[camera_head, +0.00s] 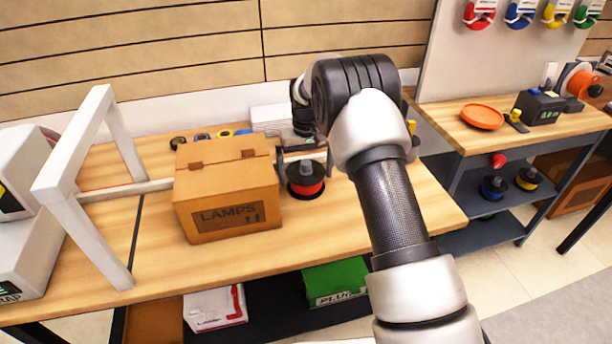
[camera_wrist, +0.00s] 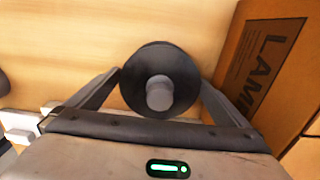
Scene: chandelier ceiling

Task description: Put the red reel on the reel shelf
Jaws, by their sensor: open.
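The red reel (camera_head: 306,189) stands upright on the wooden bench, just right of the lamps box, with black flanges and a red winding. My gripper (camera_head: 305,158) is right at it, pointing down. In the wrist view the reel (camera_wrist: 160,80) shows from above as a dark disc with a grey hub, and the fingers of my gripper (camera_wrist: 160,92) are open on either side of it. Whether they touch it I cannot tell. At the right, a dark shelf (camera_head: 505,214) under a second bench holds a blue reel (camera_head: 492,188) and a yellow reel (camera_head: 528,179); it looks like the reel shelf.
The lamps carton (camera_head: 228,190) stands close beside my gripper, also in the wrist view (camera_wrist: 262,70). A white frame (camera_head: 105,190) stands at the left. An orange dish (camera_head: 482,116) and a black box (camera_head: 540,106) are on the right bench. The front of the near bench is clear.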

